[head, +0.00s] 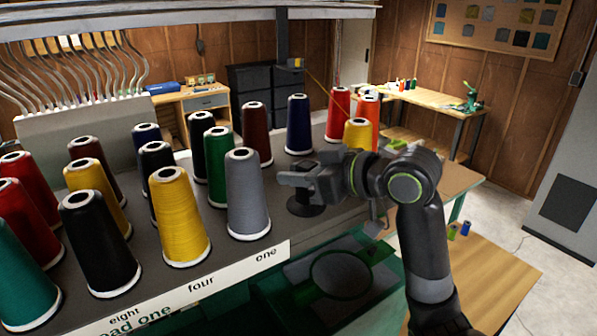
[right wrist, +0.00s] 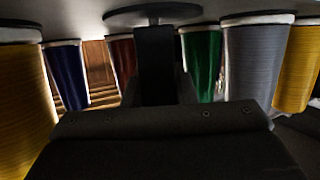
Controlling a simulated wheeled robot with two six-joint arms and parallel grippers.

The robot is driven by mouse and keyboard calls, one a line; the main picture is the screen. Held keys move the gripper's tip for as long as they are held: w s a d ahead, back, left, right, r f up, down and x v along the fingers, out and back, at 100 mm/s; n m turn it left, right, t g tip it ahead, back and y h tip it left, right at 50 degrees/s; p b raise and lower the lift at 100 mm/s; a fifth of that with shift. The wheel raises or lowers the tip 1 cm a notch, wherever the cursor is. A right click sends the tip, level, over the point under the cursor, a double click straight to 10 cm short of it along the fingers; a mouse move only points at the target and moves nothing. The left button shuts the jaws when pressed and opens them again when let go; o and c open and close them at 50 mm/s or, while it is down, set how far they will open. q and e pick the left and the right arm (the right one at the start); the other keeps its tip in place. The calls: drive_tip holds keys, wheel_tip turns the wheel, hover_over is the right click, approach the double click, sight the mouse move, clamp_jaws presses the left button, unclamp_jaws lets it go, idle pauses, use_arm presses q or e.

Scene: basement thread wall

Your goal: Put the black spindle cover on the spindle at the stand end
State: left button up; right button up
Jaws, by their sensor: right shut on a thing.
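The black spindle cover (head: 305,207) is at the right end of the grey thread stand (head: 276,231), right of the grey cone. My right gripper (head: 298,181) reaches in from the right and is shut on its upper part. In the right wrist view, which looks upside down, the cover's wide round flange (right wrist: 152,14) and narrower body (right wrist: 153,62) run into the jaws. The flange is at the stand top; I cannot tell whether it touches. The cover looks upright. The spindle is hidden. My left gripper is not in view.
A grey thread cone (head: 247,195) stands just left of the cover. A yellow cone (head: 178,216) and several others fill the stand further left. Another yellow cone (head: 357,133) stands behind my gripper. A green frame with a ring (head: 341,275) lies below the stand's front edge.

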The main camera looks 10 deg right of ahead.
drive_tip(key=o, duration=1)
drive_tip(key=shift+b+v, duration=2.85)
drive_tip(key=shift+v, duration=5.85)
drive_tip(key=shift+r, duration=0.15)
